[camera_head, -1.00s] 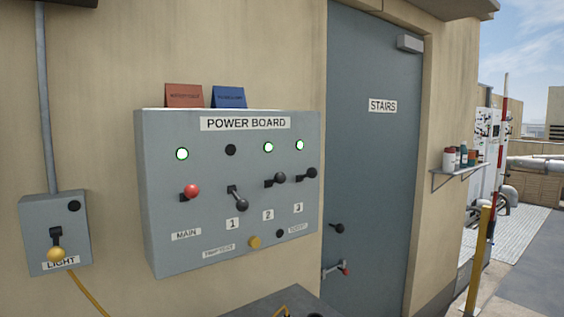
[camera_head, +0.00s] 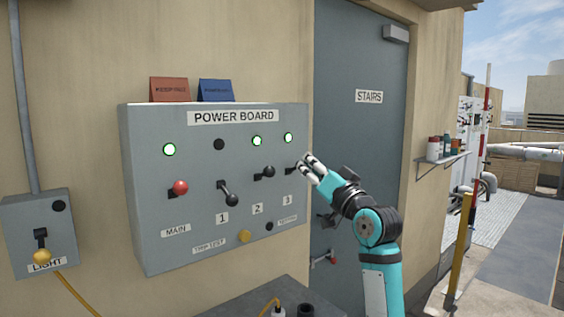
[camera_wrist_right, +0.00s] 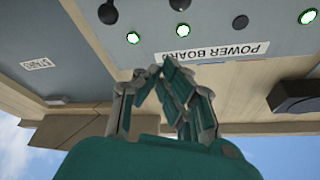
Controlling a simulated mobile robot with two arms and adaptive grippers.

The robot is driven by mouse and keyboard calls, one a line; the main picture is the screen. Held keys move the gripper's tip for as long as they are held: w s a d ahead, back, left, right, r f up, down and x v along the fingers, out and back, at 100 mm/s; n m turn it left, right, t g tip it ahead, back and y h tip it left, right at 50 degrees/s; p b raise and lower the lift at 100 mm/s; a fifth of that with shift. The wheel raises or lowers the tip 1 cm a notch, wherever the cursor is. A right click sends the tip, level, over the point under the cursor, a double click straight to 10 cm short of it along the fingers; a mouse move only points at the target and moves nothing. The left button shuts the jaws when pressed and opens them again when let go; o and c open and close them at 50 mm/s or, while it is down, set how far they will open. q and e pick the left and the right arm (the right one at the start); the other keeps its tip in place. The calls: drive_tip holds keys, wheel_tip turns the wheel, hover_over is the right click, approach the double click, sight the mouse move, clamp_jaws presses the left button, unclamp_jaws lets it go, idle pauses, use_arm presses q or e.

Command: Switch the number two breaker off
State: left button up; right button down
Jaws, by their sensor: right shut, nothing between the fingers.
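The grey power board (camera_head: 150,235) hangs on the wall in the head view. Breaker two's black lever (camera_head: 267,172) sticks out level above its "2" label, and the lamp (camera_head: 257,141) over it is lit green. Breaker one's lever (camera_head: 231,198) points down under a dark lamp (camera_head: 219,144). Breaker three's lever (camera_head: 290,170) is partly hidden by my right gripper (camera_head: 307,160), under a lit lamp (camera_head: 288,138). My right gripper is shut and empty, to the right of lever two. The wrist view shows it inverted (camera_wrist_right: 162,68), with lever two (camera_wrist_right: 180,4) and lever three (camera_wrist_right: 109,12) beyond. My left gripper is out of view.
The red-knobbed main lever (camera_head: 180,188) is at the board's left, under a lit lamp. Red (camera_head: 170,89) and blue (camera_head: 215,90) cards stand on top. A light switch box (camera_head: 20,215) is left. The stairs door (camera_head: 345,60) and a bottle shelf (camera_head: 440,160) are right.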

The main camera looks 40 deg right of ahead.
sight(264, 175)
drive_tip(key=a+p+x, duration=0.1)
drive_tip(key=p+x, duration=0.4)
drive_tip(key=x, duration=0.4)
drive_tip(key=shift+w+a+f+p, duration=0.15)
drive_tip(key=shift+f+p, duration=0.05)
drive_tip(key=shift+f, duration=0.35)
drive_tip(key=shift+w+a+f+p, duration=0.1)
drive_tip(key=shift+w+f+p, duration=0.1)
drive_tip(key=shift+f, duration=0.4)
drive_tip(key=shift+w+a+f+p, duration=0.1)
drive_tip(key=shift+a+f+p, duration=0.1)
drive_tip(key=shift+f, duration=0.35)
